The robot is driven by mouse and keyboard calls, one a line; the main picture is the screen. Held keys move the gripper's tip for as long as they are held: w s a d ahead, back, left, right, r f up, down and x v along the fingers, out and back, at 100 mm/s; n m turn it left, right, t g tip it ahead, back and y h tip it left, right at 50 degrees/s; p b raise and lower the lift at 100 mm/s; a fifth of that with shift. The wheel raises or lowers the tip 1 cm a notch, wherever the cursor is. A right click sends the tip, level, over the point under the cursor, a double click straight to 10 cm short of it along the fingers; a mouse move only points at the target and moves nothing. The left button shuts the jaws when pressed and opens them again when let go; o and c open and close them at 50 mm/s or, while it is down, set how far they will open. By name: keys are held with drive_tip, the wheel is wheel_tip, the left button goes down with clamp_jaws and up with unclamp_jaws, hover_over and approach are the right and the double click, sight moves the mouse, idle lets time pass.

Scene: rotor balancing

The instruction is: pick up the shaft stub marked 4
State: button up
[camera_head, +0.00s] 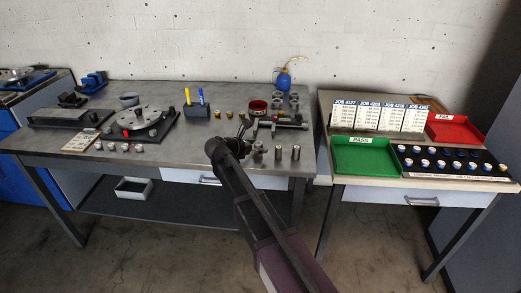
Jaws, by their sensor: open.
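Three upright metal cylinders, which look like shaft stubs, stand near the front right of the grey workbench (225,172): a left one (258,147), a middle one (278,153) and a right one (296,153). Any numbers on them are too small to read, so I cannot tell which is marked 4. My gripper (243,128) is over the bench, just left of and behind the left cylinder in the picture. It is open, and I see nothing held in it. My arm hides part of the bench front.
A rotor disc (138,118) on a dark base stands at the left. A green PASS tray (365,170) is on the right table. The bench's front edge is close to the cylinders.

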sight(258, 143)
clamp_jaws()
drive_tip(key=shift+r, duration=0.15)
idle(0.4)
wheel_tip(258, 143, up, 3)
drive_tip(key=p, duration=0.3)
drive_tip(key=s+a+r+p, duration=0.1)
drive_tip(key=s+a, duration=0.2)
drive_tip(key=s, duration=0.4)
drive_tip(key=s+a+p, duration=0.1)
drive_tip(key=s+a, duration=0.3)
drive_tip(key=s, duration=0.3)
drive_tip(key=shift+s+r, duration=0.2)
drive_tip(key=shift+r, duration=0.15)
